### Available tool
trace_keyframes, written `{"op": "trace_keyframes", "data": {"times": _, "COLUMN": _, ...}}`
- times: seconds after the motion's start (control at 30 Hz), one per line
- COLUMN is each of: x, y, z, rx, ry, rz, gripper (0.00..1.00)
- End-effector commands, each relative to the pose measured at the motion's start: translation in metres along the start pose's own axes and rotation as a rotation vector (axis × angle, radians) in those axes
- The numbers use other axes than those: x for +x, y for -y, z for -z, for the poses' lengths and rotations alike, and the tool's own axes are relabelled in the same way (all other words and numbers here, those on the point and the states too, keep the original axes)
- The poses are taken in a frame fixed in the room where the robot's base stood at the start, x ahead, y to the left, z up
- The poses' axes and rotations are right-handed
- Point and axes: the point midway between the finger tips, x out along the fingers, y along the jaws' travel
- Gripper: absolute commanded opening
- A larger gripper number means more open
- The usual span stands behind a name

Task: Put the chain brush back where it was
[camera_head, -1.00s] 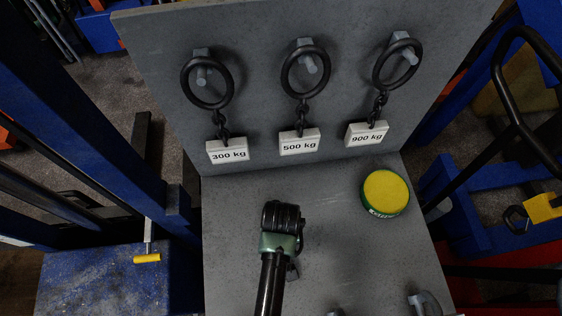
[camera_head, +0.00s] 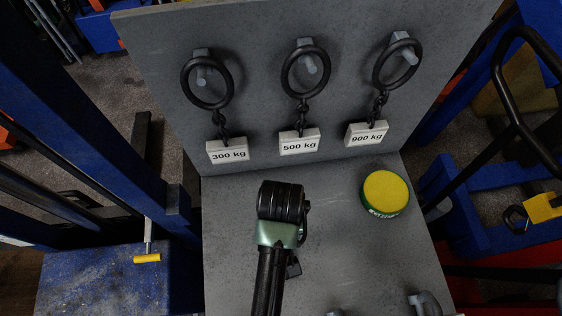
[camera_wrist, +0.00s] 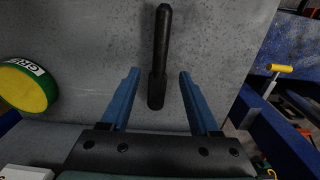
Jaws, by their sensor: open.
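In the wrist view, a dark slender tool (camera_wrist: 161,40), likely the chain brush, is over the grey shelf. My gripper (camera_wrist: 160,72) is open, with one blue finger on each side of the tool. Neither finger visibly presses on it. I cannot tell whether the tool lies on the shelf or stands up from it. In the head view, my arm covers this area and I cannot make out the tool clearly.
The grey shelf (camera_head: 340,240) meets an upright board (camera_head: 260,100) with rings, chains and weight tags. A round yellow-and-green tin (camera_head: 384,193) stands on the shelf at right and shows in the wrist view (camera_wrist: 25,84). A grey hook (camera_head: 428,303) is near the front.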

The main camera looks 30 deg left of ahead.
Motion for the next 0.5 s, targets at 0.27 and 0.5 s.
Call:
{"op": "trace_keyframes", "data": {"times": 0.27, "x": -0.032, "y": 0.000, "z": 0.000, "rx": 0.000, "ry": 0.000, "rz": 0.000, "gripper": 0.62}}
{"op": "trace_keyframes", "data": {"times": 0.5, "x": -0.034, "y": 0.000, "z": 0.000, "rx": 0.000, "ry": 0.001, "rz": 0.000, "gripper": 0.62}}
